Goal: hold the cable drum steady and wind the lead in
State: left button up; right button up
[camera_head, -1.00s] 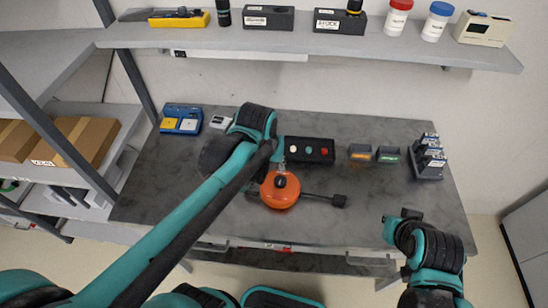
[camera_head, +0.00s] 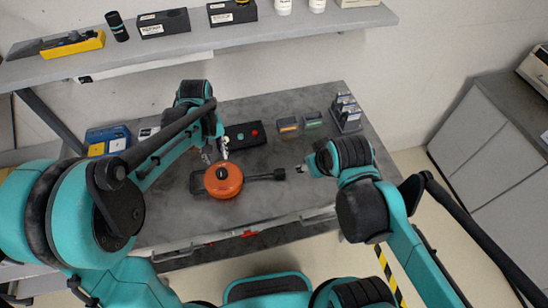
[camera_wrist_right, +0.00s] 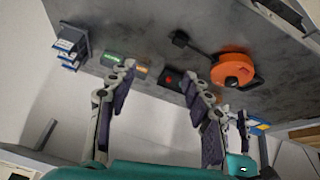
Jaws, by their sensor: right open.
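The orange cable drum (camera_head: 223,180), with a black hub on top, lies on the grey worktop. A dark lead or bar runs from it to a black block-like end (camera_head: 279,174) on the right. The drum also shows in the right wrist view (camera_wrist_right: 232,70), with the dark end (camera_wrist_right: 180,39) beside it. My left gripper (camera_head: 215,152) is just behind the drum; its fingertips look apart and hold nothing visible. Whether they touch the drum is unclear. My right gripper (camera_head: 303,168) is open and empty, just right of the black end; its spread fingers fill the right wrist view (camera_wrist_right: 160,88).
A black box with coloured buttons (camera_head: 245,135) stands behind the drum. Small labelled blocks (camera_head: 300,123) and a dark rack (camera_head: 346,113) are at the back right. Blue bins (camera_head: 108,139) are at the back left. A shelf (camera_head: 200,42) overhangs the back. The front worktop is clear.

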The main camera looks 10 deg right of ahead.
jog(key=w+a+f+n+g, duration=0.3)
jog(key=w+f+n, duration=0.1)
jog(key=w+n, duration=0.35)
jog(key=n+g, duration=0.3)
jog(key=n, duration=0.4)
send_over(278, 172)
notch_tip(278, 172, down, 11)
jog(key=shift+f, duration=0.1)
jog(key=shift+f+n, duration=0.25)
jog(key=shift+f, duration=0.4)
notch_tip(278, 172, down, 7)
jog(key=shift+f, duration=0.1)
grip_shut()
